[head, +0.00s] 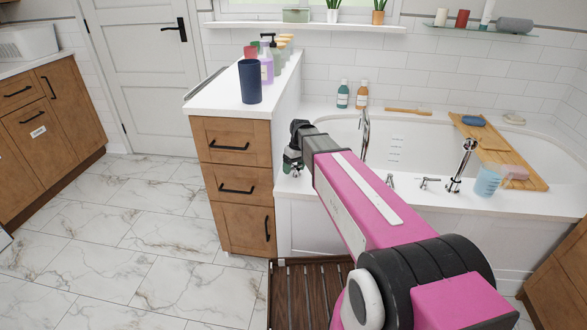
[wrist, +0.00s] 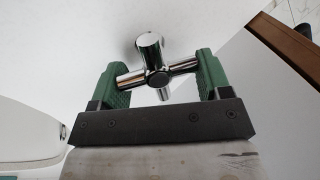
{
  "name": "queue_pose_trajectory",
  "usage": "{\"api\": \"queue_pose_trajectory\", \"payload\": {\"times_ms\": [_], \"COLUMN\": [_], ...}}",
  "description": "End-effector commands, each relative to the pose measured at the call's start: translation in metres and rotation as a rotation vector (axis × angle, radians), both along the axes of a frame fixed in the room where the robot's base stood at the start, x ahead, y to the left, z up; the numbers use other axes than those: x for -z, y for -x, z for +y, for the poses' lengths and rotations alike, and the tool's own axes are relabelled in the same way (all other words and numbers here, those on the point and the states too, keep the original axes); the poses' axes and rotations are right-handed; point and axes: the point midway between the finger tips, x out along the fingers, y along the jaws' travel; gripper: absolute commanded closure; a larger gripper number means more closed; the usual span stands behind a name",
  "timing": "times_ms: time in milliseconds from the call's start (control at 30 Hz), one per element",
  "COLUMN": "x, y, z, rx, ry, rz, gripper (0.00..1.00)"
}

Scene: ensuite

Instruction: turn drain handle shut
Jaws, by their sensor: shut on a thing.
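The drain handle is a chrome cross-shaped handle (wrist: 157,78) on a white surface, in the middle of the wrist view. My gripper (wrist: 160,82) has its two green-padded fingers on either side of it, shut on the horizontal cross arms. In the head view my gripper (head: 291,160) is at the left end of the bathtub (head: 345,225), beside the cabinet. There my own arm and fingers hide most of the handle.
A wooden drawer cabinet (head: 237,185) with a dark blue cup (head: 250,82) and several bottles stands left of my gripper. A chrome tap (head: 364,133) and smaller tub handles (head: 429,183) are to the right. A slatted wooden mat (head: 300,295) lies below. The marble floor at left is clear.

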Motion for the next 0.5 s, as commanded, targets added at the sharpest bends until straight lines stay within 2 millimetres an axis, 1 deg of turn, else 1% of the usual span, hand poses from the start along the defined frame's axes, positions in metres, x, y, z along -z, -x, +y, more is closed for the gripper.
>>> {"api": "queue_pose_trajectory", "payload": {"times_ms": [33, 500], "x": [-0.0013, -0.0013], "y": [0.0045, 0.0022], "z": [0.0015, -0.0014], "rx": [0.043, 0.480], "ry": [-0.006, -0.005], "rz": [0.006, 0.008], "gripper": [0.53, 0.53]}}
